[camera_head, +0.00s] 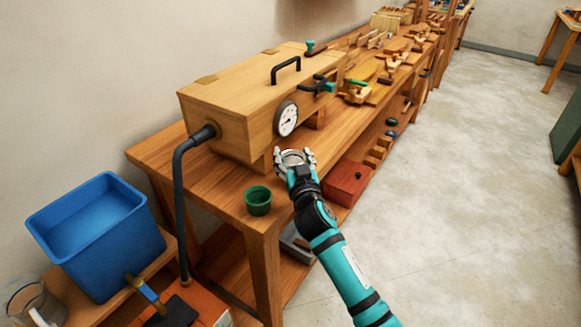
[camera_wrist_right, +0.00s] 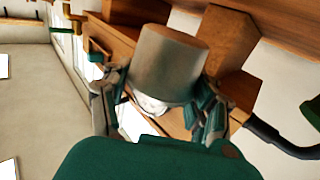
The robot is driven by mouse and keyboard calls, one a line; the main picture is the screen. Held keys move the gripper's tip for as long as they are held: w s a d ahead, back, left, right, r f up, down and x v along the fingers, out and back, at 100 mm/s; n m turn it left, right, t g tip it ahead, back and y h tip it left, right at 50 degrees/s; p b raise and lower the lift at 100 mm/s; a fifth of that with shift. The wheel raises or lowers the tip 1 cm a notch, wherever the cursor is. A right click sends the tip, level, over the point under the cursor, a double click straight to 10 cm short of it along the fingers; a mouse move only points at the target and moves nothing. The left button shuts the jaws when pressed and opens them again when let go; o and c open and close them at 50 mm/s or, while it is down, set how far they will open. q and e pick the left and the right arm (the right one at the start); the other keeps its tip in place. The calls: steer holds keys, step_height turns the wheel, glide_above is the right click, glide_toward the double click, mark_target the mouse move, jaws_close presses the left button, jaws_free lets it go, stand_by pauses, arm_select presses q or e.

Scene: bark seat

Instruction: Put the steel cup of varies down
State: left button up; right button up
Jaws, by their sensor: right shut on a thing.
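The steel cup (camera_head: 292,158) is in my right gripper (camera_head: 295,163), over the front edge of the workbench near the gauge end of the wooden steam box. In the right wrist view the grey cup (camera_wrist_right: 168,62) sits between the two fingers of the gripper (camera_wrist_right: 158,105), which are shut around its sides. I cannot tell from these views whether the cup touches the bench, and its contents are hard to make out. My left gripper is not in view.
A green cup (camera_head: 258,200) stands on the bench corner (camera_head: 215,185), left of my right gripper. The wooden box (camera_head: 240,110) with its gauge (camera_head: 286,118) stands close behind. A red box (camera_head: 347,183) is below on the right. A blue tub (camera_head: 95,235) stands at the left.

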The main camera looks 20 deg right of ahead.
mark_target(290, 168)
steer(key=shift+w+a, duration=0.15)
steer(key=shift+a, duration=0.15)
steer(key=shift+f, duration=1.8)
steer(key=shift+f+b, duration=0.2)
steer(key=shift+b, duration=0.2)
steer(key=o, duration=1)
steer(key=shift+r, duration=0.2)
steer(key=s+a, duration=0.1)
steer(key=s, duration=1.1)
steer(key=shift+a, duration=0.25)
